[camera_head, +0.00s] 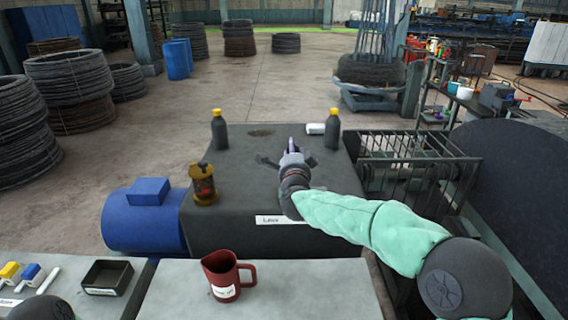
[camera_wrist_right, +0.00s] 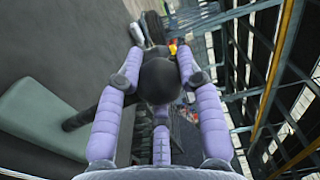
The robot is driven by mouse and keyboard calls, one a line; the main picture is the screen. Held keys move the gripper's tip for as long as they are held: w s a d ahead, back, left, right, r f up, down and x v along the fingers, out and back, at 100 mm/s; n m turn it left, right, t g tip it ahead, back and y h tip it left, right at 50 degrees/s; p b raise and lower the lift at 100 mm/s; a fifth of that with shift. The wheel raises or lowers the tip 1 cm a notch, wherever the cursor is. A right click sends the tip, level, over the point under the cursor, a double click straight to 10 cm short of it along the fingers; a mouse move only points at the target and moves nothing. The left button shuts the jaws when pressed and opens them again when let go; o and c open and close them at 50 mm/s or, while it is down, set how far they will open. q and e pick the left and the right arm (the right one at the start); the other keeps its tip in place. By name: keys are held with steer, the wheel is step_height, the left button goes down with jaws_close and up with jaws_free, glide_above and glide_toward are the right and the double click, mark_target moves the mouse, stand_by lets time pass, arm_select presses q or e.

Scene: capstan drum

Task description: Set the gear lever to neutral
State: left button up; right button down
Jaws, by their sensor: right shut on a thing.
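The gear lever shows in the right wrist view as a black round knob (camera_wrist_right: 160,78) with a dark shaft (camera_wrist_right: 88,116) running down to the lower left. My right gripper (camera_wrist_right: 158,70) has its lilac padded fingers closed around the knob. In the head view my right gripper (camera_head: 292,148) is above the dark grey gearbox housing (camera_head: 225,230), with the arm reaching in from the right. The knob is hidden by the gripper in that view. Any markings for the lever positions are not readable.
An amber oiler (camera_head: 204,184) and two dark bottles with yellow caps (camera_head: 219,132) (camera_head: 333,132) stand on the housing. A blue motor (camera_head: 145,222) is at its left. A red jug (camera_head: 226,276) stands on the front table. A railing cage (camera_head: 420,160) is at the right.

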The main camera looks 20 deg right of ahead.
steer(key=shift+s+d+f+m+b, duration=0.1)
steer(key=shift+s+d+m+b, duration=0.1)
steer(key=shift+d+m+b, duration=0.35)
steer(key=shift+s+d+f+m+b, duration=0.15)
steer(key=shift+d+m+b, duration=0.1)
steer(key=shift+d+b, duration=0.45)
steer(key=shift+s+d+r+m+b, duration=0.1)
steer(key=shift+d+r+m+b, duration=0.15)
steer(key=shift+d+m+b, duration=0.05)
steer(key=c, duration=0.8)
jaws_free()
steer(key=shift+o, duration=0.2)
steer(key=shift+s+r, duration=0.1)
